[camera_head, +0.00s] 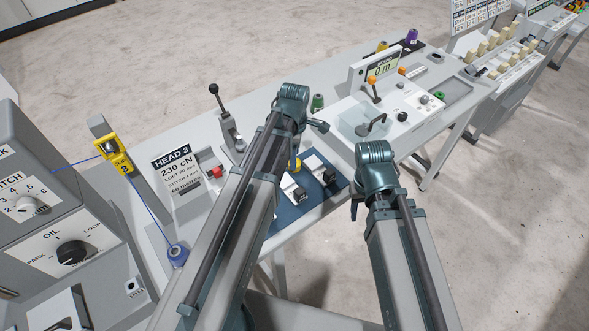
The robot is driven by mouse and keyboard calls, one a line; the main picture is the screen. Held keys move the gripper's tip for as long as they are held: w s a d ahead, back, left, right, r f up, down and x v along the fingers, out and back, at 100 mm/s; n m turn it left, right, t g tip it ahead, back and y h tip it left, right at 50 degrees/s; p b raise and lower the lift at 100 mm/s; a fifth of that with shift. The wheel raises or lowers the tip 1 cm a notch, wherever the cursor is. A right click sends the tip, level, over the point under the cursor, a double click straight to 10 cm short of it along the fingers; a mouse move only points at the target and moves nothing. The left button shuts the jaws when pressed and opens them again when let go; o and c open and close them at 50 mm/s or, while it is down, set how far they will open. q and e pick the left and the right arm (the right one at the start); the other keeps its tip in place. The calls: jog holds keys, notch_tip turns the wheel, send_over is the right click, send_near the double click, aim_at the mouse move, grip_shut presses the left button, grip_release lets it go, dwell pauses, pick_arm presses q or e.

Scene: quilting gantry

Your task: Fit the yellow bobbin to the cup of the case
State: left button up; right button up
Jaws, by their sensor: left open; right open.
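A small yellow piece (297,165), which looks like the yellow bobbin, shows beside my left forearm, at the back edge of a dark blue mat (284,220). My arm hides part of it. Two white and black fittings, one (293,190) nearer and one (320,169) farther, sit on the mat; I cannot tell which holds the cup of the case. My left gripper (319,126) is open, above the table beyond the mat, mostly hidden by its wrist. My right gripper (354,207) is open and empty, right of the mat near the table's front edge.
A sign reading HEAD 3 (175,170), a black-knobbed lever (221,108) and a blue thread spool (177,254) stand left. A tester with a display (380,68) and a green spool (317,102) stand beyond. A purple spool (411,37) is at the back.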

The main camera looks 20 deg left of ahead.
pick_arm(q)
notch_tip(320, 180, down, 2)
jog(key=shift+f+b, duration=0.25)
jog(key=shift+b, duration=0.5)
pick_arm(e)
notch_tip(320, 180, down, 2)
jog(key=shift+f, duration=0.15)
pick_arm(q)
jog(key=shift+r, duration=0.1)
grip_shut()
